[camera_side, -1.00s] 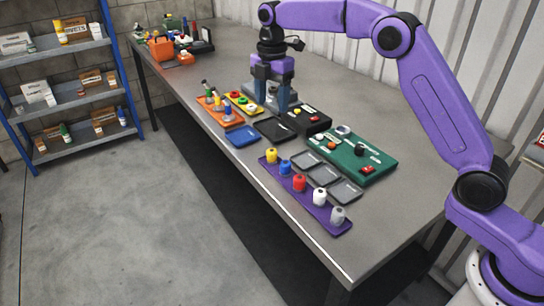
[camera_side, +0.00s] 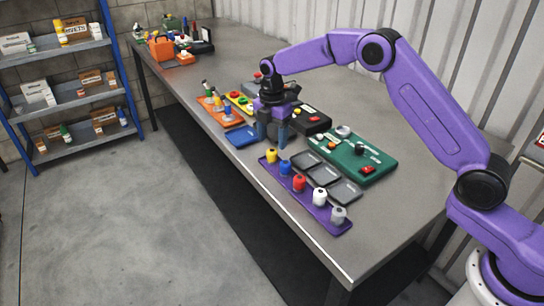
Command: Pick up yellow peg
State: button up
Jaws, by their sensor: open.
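The yellow peg (camera_side: 271,156) stands upright at the far left end of a purple strip (camera_side: 310,208) near the table's front edge. A blue peg (camera_side: 285,167), a red peg (camera_side: 299,182) and white and grey pegs stand along the same strip. My gripper (camera_side: 272,143) points down with its fingers apart, open. In this view its fingertips are just above and behind the yellow peg. I cannot tell whether they touch it; the peg's top and front show clear.
A blue tray (camera_side: 242,137) lies left of my gripper, with an orange lever panel (camera_side: 218,112) behind it. Grey trays (camera_side: 326,174) and a green control box (camera_side: 357,160) lie to the right. A black button box (camera_side: 313,119) is behind my gripper.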

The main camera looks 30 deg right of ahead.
aim_at(273, 150)
jog(key=shift+f, duration=2.65)
jog(key=shift+c, duration=0.3)
jog(key=c, duration=1.1)
